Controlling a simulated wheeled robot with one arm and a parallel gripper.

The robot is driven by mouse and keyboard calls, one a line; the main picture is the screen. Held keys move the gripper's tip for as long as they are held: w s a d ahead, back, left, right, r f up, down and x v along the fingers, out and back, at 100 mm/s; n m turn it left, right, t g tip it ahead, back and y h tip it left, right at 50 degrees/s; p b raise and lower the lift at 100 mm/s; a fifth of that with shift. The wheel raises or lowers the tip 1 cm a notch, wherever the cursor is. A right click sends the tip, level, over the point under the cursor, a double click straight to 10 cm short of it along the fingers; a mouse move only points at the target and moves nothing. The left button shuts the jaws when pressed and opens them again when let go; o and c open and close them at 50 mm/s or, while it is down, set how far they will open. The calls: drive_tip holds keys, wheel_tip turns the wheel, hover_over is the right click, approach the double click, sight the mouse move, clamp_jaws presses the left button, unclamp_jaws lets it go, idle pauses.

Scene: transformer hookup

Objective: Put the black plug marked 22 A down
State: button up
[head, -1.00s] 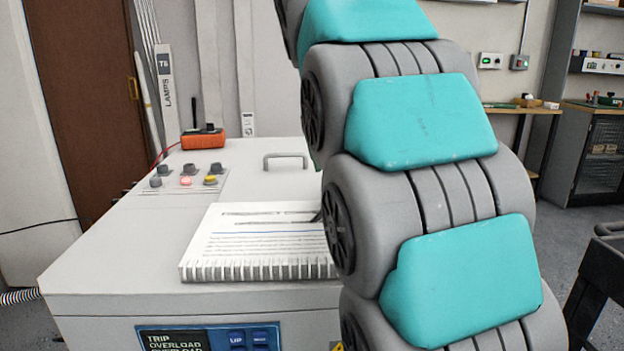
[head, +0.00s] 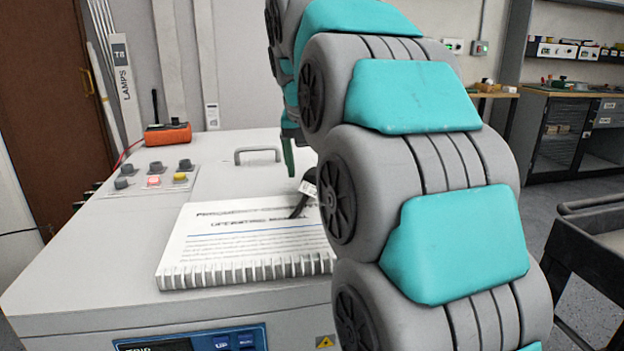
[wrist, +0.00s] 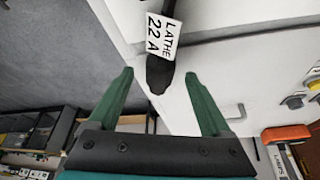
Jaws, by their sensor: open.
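The black plug (wrist: 158,75) carries a white tag (wrist: 163,38) reading LATHE 22 A. In the wrist view it appears at the top middle, with its end around the level of my fingertips. My gripper (wrist: 159,74) has its two green fingers spread wide, with visible gaps on both sides of the plug. My arm hides the rest there. Whether the plug rests on the notebook or cabinet is unclear.
The notebook (head: 235,260) lies on the grey cabinet (head: 90,240). Beside it are a handle (head: 257,150), several knobs and buttons (head: 154,181), and an orange meter (head: 168,134). A dark cart (head: 590,265) stands at right.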

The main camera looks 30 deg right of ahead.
drive_tip(key=shift+x, duration=1.15)
clamp_jaws()
